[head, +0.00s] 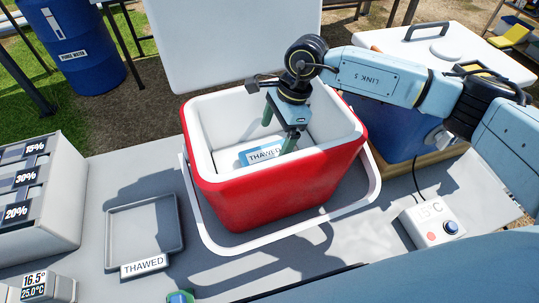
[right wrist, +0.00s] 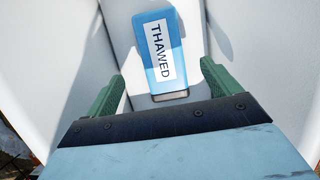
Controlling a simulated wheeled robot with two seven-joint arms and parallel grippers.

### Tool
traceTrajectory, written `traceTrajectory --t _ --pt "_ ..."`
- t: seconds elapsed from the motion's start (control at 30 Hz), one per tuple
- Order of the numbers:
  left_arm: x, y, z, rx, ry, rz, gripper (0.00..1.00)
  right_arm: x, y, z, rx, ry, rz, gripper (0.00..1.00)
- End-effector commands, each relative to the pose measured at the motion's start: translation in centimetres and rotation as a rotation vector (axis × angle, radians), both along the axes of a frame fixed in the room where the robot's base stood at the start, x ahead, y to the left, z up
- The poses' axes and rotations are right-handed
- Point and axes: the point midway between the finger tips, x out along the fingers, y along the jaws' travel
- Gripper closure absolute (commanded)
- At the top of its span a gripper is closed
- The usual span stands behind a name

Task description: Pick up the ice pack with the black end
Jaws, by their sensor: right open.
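A blue ice pack (right wrist: 165,60) with a white THAWED label lies inside the red cooler (head: 270,192); it also shows in the head view (head: 262,153). Its near end in the right wrist view has a grey strip with a thin dark outline; I cannot tell if this is a black end. My right gripper (head: 278,134) reaches down into the cooler, open and empty. In the right wrist view its green fingers (right wrist: 162,75) stand apart on either side of the pack's near end, not touching it. My left gripper is not in view.
The cooler's white walls surround the right gripper closely. A grey tray (head: 145,228) labelled THAWED lies left of the cooler. A blue cooler (head: 397,125) with a white lid stands behind at right. A green-blue thing (head: 180,297) is cut off at the bottom.

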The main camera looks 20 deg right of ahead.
Motion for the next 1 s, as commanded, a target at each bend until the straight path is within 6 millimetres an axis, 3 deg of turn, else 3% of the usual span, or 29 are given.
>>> traceTrajectory --t 0.23,0.5,0.8,1.0 --pt "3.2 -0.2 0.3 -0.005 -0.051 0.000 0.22 -0.1 0.3 -2.0 0.001 0.003 0.000 0.11" --pt "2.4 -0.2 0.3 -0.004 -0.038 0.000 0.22 0.1 0.9 -5.7 0.001 0.001 0.000 0.11" --pt "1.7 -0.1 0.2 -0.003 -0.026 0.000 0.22 0.0 1.0 -6.1 0.001 0.000 0.000 0.11" --pt "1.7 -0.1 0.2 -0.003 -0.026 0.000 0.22 0.1 1.0 -6.1 0.001 0.000 -0.001 0.37"
